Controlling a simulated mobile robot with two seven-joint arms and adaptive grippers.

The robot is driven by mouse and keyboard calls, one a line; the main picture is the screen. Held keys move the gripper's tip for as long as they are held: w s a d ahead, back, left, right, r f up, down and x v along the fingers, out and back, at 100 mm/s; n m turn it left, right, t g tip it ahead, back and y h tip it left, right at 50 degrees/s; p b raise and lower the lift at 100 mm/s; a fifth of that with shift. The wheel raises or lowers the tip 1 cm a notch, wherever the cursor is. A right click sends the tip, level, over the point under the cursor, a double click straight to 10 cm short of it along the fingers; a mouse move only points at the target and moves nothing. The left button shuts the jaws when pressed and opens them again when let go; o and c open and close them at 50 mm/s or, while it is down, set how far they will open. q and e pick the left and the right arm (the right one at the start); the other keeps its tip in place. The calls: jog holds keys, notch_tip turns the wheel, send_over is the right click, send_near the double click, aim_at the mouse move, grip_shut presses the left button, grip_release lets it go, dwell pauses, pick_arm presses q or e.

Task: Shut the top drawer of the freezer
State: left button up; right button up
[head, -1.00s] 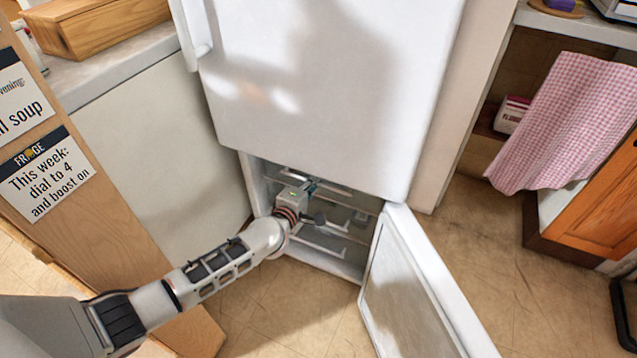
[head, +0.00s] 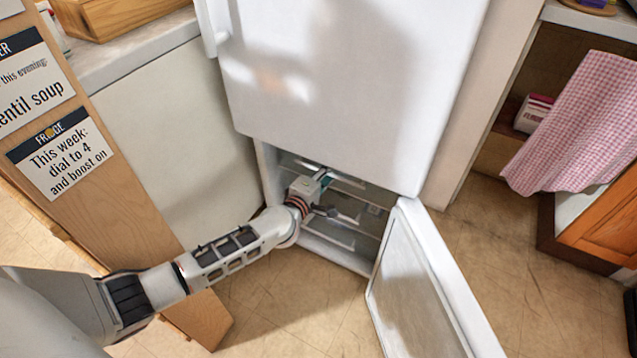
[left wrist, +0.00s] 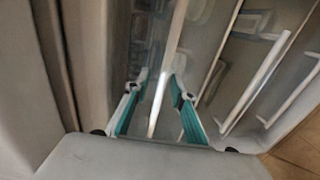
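The freezer (head: 272,190) is the lower compartment of the white fridge, and its door (head: 415,285) stands open to the right. Several drawers with pale front rails show inside. The top drawer (head: 346,180) is partly hidden by my left gripper (head: 320,180), which reaches into the upper part of the opening. In the left wrist view, the two teal-padded fingers of my left gripper (left wrist: 157,90) are apart, with a white rail (left wrist: 174,55) running between them. I see no clear contact with it. How far the top drawer sticks out is hard to tell. My right gripper is not in view.
The closed upper fridge door (head: 350,85) overhangs the opening. A wooden board with notes (head: 120,190) and a pale cabinet side (head: 180,140) stand at left. A checked towel (head: 580,125) hangs at right. The floor (head: 300,310) before the freezer is clear.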

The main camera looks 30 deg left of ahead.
pick_arm(q)
jog(key=v, duration=1.1)
jog(key=shift+s, duration=0.25)
